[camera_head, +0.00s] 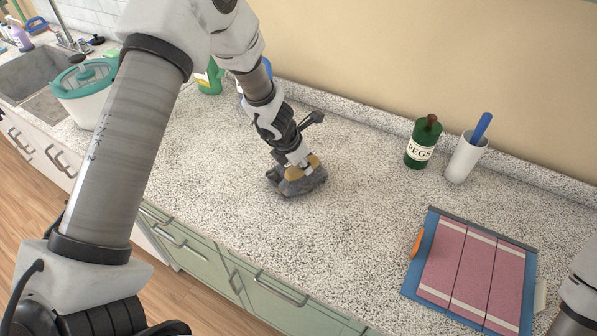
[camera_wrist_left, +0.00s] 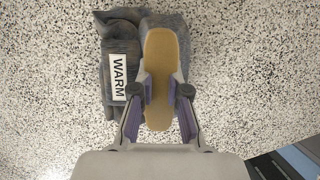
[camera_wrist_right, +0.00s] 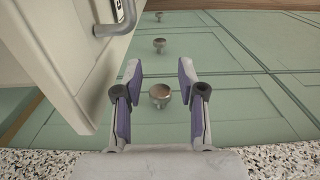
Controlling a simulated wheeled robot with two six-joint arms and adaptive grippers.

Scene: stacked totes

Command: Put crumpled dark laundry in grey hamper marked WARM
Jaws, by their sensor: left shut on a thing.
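My left gripper (camera_head: 297,165) points down at the counter, shut on a tan oblong thing (camera_wrist_left: 160,60) with rounded ends. Under and beside it is a grey, creased, soft-looking mass (camera_head: 306,184); the left wrist view shows its lighter grey part (camera_wrist_left: 175,27) behind the tan thing. A darker grey folded piece with a white WARM label (camera_wrist_left: 119,79) lies to the left. I cannot tell whether these grey parts are one thing. No standing hamper shows. My right gripper (camera_wrist_right: 160,88) is open, with a round knob (camera_wrist_right: 160,95) seen between its fingers, contact unclear.
A green PEGS bottle (camera_head: 421,145), a white cup (camera_head: 465,158) with a blue-handled item and a blue-edged pink-panelled board (camera_head: 432,220) are on the right. A white teal-rimmed tub (camera_head: 84,98) stands by the sink. An open cabinet door (camera_wrist_right: 75,60) flanks my right gripper.

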